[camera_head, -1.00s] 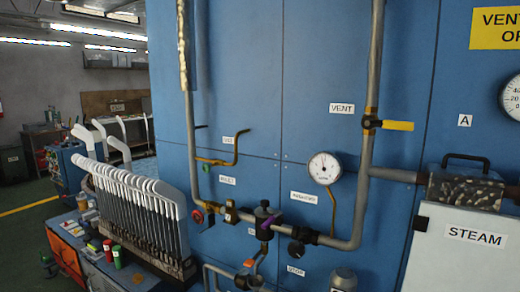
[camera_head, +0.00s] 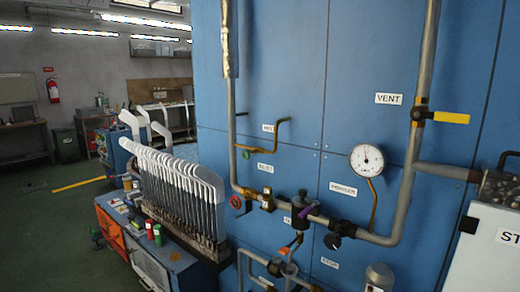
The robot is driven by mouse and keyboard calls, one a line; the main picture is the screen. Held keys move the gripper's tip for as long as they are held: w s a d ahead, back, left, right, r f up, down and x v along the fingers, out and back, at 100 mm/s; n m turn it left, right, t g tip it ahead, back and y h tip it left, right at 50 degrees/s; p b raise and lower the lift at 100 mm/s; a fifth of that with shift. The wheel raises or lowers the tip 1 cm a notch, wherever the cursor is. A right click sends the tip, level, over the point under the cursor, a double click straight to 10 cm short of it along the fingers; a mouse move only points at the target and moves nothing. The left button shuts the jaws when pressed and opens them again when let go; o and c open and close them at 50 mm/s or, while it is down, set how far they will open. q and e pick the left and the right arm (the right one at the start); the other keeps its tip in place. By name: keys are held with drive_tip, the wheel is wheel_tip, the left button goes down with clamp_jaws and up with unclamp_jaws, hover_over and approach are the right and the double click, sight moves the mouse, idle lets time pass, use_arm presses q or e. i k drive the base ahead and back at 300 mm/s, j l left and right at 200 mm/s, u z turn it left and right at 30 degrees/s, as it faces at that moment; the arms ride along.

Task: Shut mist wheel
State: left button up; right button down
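A small green wheel (camera_head: 246,154) sits on the blue panel at a bent brass pipe, left of the gauge. A red wheel (camera_head: 236,202) is below it, on the left end of a horizontal pipe run with a brass fitting (camera_head: 267,199). A black knob (camera_head: 333,241) is lower right on the same pipework. White labels (camera_head: 265,168) near the wheels are too small to read surely, so I cannot tell which wheel is the mist wheel. Neither gripper is in view.
A vertical pipe carries a yellow lever (camera_head: 451,118) beside the VENT label. A round gauge (camera_head: 366,160) is below. A rack of white sock boards (camera_head: 180,185) stands left of the panel, near red and green containers (camera_head: 149,230). Open floor (camera_head: 45,235) lies far left.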

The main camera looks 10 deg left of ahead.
sight(245, 154)
drive_tip(key=i+j+z, duration=0.15)
drive_tip(key=j, duration=0.25)
drive_tip(key=i+j+z, duration=0.15)
drive_tip(key=j, duration=0.3)
drive_tip(key=j+z, duration=0.15)
drive_tip(key=j, duration=0.3)
drive_tip(key=i+j+z, duration=0.15)
drive_tip(key=j, duration=0.3)
